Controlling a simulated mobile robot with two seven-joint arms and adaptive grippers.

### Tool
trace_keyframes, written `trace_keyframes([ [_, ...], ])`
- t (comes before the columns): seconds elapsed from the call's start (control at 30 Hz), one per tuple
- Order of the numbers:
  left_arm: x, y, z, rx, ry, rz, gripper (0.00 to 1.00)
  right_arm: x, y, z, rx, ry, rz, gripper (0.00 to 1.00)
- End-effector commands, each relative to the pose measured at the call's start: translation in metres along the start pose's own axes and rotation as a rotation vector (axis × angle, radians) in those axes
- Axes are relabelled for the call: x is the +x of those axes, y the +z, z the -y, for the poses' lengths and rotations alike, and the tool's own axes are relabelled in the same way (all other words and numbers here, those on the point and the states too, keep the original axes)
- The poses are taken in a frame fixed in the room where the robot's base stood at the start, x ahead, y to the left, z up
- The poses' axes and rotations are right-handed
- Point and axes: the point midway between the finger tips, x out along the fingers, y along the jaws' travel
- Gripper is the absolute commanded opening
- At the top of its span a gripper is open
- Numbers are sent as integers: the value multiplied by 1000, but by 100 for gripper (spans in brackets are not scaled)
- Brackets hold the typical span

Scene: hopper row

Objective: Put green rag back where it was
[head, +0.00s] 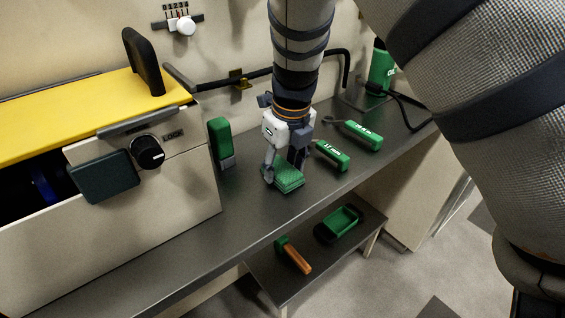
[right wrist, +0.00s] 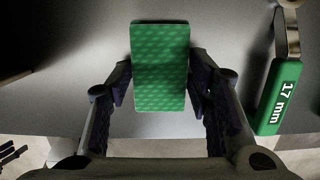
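The green rag (head: 289,180), a folded block with a patterned face, is at my right gripper (head: 283,166), low over the grey bench. In the right wrist view the rag (right wrist: 160,67) lies between the two fingers of my right gripper (right wrist: 160,85), with the pads against both its long sides. Whether the rag touches the bench or is just above it is hard to tell. My left gripper is not in view.
Green-handled wrenches (head: 361,135) lie right of the gripper, one marked 17 mm (right wrist: 275,98). A green-topped block (head: 220,140) stands left, beside a yellow-lidded machine (head: 85,112). A green bottle (head: 380,70) stands behind. A lower shelf (head: 290,268) holds a green tray (head: 338,224) and a wooden-handled tool (head: 294,255).

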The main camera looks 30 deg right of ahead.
Motion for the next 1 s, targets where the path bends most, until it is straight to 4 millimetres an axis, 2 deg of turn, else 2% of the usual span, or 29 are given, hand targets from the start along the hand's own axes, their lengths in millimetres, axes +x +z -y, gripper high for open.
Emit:
trace_keyframes([
  [0.03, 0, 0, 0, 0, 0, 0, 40, 0, 0, 0, 0, 0, 0, 61],
  [0.07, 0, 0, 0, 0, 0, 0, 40, 0, 0, 0, 0, 0, 0, 65],
  [0.4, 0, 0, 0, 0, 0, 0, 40, -5, 1, 0, -1, 0, 1, 65],
  [0.47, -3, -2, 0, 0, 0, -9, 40, -16, 2, 1, -2, -2, 4, 65],
  [0.7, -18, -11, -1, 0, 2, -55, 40, -84, 2, 0, -1, -4, 10, 65],
  [0.8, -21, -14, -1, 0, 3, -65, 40, -105, 2, 0, 0, -3, 7, 65],
  [1.0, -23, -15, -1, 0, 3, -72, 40, -123, 0, 0, 0, 0, -1, 65],
])
